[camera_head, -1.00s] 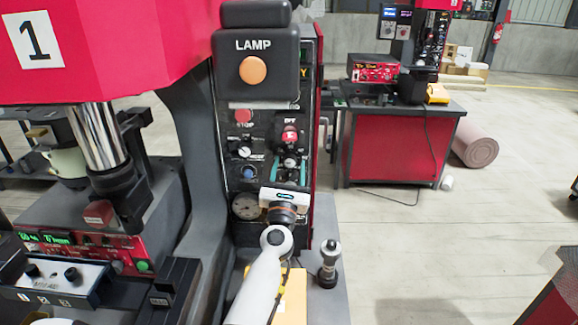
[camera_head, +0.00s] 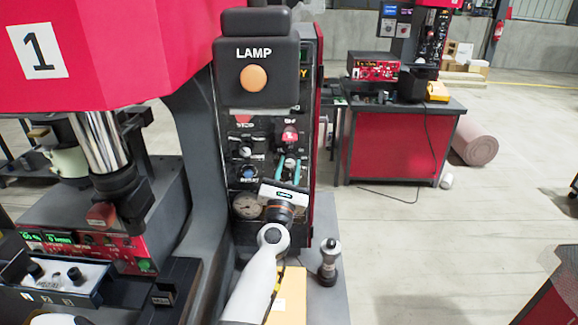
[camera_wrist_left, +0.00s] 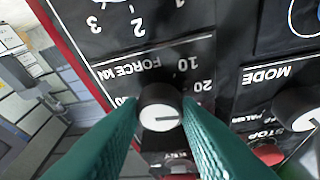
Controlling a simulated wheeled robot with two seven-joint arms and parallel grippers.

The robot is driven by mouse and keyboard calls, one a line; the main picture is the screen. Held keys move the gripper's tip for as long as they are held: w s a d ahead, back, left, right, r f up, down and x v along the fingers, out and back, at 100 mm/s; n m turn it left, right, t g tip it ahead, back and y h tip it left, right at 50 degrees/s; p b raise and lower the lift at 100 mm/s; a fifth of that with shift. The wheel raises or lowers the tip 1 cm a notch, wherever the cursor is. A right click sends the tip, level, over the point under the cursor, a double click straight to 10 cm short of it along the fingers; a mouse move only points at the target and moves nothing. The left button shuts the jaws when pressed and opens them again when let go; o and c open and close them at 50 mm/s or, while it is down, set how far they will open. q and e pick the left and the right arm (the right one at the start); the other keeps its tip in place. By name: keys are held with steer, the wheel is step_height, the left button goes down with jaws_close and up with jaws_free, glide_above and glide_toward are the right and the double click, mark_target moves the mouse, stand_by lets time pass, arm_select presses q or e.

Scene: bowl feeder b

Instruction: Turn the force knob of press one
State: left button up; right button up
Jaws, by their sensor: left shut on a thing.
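Press one (camera_head: 110,45) is the red machine with the "1" label at the left of the head view. Its black control panel (camera_head: 247,190) faces me below the lamp box. My left gripper (camera_head: 289,167) reaches up to the panel's right part, its green fingers tilted, and largely hides the knob there. In the left wrist view the force knob (camera_wrist_left: 161,112), dark-sided with a pale face and a dark pointer line, sits between the green fingertips, under the "FORCE kN" print. The left gripper (camera_wrist_left: 162,118) is shut on it, one finger on each side. My right gripper is not in view.
A mode knob (camera_wrist_left: 302,108) and a red stop button (camera_wrist_left: 268,153) sit close by on the panel. The lamp box (camera_head: 255,70) overhangs above. A dark and silver post (camera_head: 329,262) stands right of my arm. Open floor lies to the right.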

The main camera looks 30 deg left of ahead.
arm_select(q)
steer(key=m+h+p, duration=0.1)
steer(key=m+p, duration=0.1)
steer(key=m+h+p, duration=0.1)
steer(key=m, duration=0.2)
steer(key=m+h+p, duration=0.1)
steer(key=m+p, duration=0.1)
steer(key=shift+a+r+m+h+p, duration=0.15)
steer(key=shift+r+m+h+p, duration=0.15)
steer(key=shift+h, duration=0.1)
steer(key=shift+s+f+m+h+p, duration=0.15)
steer(key=shift+m+h+p, duration=0.45)
steer(key=shift+m+p, duration=0.6)
steer(key=shift+f, duration=0.1)
steer(key=o, duration=1)
steer(key=shift+c, duration=0.2)
steer(key=b+v, duration=0.3)
steer(key=v, duration=0.9)
steer(key=shift+r+b, duration=0.3)
